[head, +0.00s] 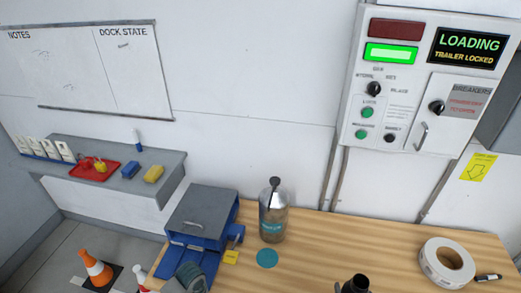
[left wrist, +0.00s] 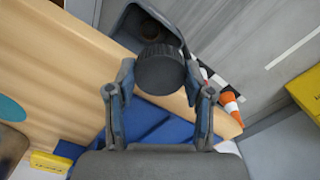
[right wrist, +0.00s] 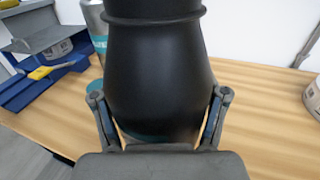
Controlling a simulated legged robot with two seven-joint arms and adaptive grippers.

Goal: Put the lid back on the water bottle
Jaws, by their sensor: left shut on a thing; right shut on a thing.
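A black bottle (right wrist: 155,75) with a narrowing shoulder fills the middle of the right wrist view. My right gripper (right wrist: 160,112) is shut on its body. The bottle's dark neck (head: 356,283) shows at the bottom edge of the head view, over the table; its top is cut off in the right wrist view. A dark ridged lid (left wrist: 160,70) sits between the fingers of my left gripper (left wrist: 160,90), which is shut on it. The lid is apart from the bottle. I cannot make out my left gripper for certain in the head view.
A steel bottle (head: 273,215) with a dark top stands on the wooden table (head: 330,245) beside a teal disc (head: 267,258). A blue organiser (head: 228,220) is at left, with a grey hollow object (head: 190,276) before it. A tape roll (head: 447,263) lies right. The middle is clear.

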